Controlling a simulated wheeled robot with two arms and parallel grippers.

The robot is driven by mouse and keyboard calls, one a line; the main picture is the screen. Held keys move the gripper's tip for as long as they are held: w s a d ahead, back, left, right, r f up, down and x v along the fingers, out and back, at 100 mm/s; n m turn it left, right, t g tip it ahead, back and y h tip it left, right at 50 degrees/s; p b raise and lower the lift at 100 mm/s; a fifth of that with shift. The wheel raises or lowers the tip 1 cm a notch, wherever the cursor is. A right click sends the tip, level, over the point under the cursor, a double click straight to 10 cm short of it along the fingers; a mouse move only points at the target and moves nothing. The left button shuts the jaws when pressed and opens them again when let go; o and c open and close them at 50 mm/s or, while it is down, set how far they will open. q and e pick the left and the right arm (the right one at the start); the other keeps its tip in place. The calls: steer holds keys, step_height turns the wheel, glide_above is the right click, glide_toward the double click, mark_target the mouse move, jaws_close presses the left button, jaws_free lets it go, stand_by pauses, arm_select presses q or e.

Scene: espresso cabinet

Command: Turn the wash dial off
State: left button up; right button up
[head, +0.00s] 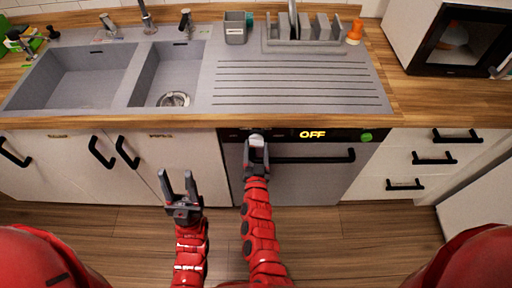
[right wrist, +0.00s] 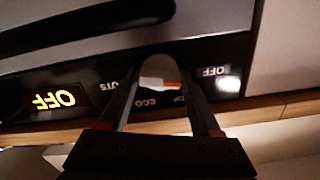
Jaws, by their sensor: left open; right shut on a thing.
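The dishwasher (head: 300,180) is under the counter, with a black control strip along its top. Its display (head: 312,134) reads OFF in yellow; the display also shows in the right wrist view (right wrist: 52,100). The wash dial (head: 256,139) is a light round knob at the strip's left; in the right wrist view the dial (right wrist: 158,72) has an orange-red mark. My right gripper (head: 257,150) is shut on the dial, its fingers on either side. My left gripper (head: 178,184) is open and empty in front of the white cabinet doors.
A black dishwasher handle (head: 315,157) runs to the right of my right gripper. A green round button (head: 366,137) sits at the strip's right. Cabinet handles (head: 101,152) stick out at left. The wooden floor (head: 340,225) in front is clear.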

steer(key=shift+f, duration=0.1)
steer(key=o, duration=1.4)
steer(key=s+p, duration=0.5)
steer(key=s, duration=1.2)
steer(key=shift+s, duration=0.2)
